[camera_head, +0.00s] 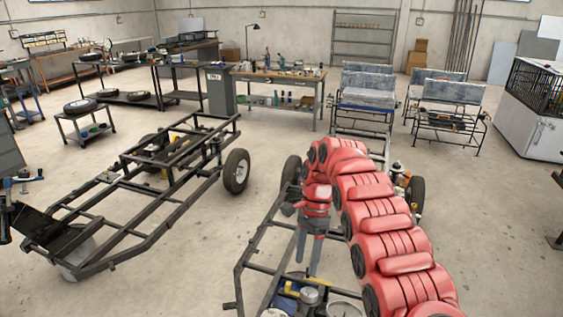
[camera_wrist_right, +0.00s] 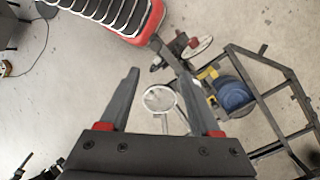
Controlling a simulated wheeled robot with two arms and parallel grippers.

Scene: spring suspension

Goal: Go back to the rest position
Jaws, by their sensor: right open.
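My right arm, red and segmented, comes in from the lower right of the head view and arches over a vehicle frame (camera_head: 256,238). My right gripper (camera_head: 308,272) hangs from it, pointing down over the frame. In the right wrist view the two fingers of this gripper (camera_wrist_right: 155,100) stand apart with nothing between them. A round pale part on a thin stem (camera_wrist_right: 160,98) shows below, beyond the fingertips. My left gripper is not in view.
A second vehicle frame (camera_head: 150,207) with a wheel (camera_head: 236,171) stands at the left. A workbench (camera_head: 275,76), bench seats (camera_head: 368,88) and a white cabinet (camera_head: 530,120) stand farther back. The floor between the two frames (camera_head: 190,262) is clear.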

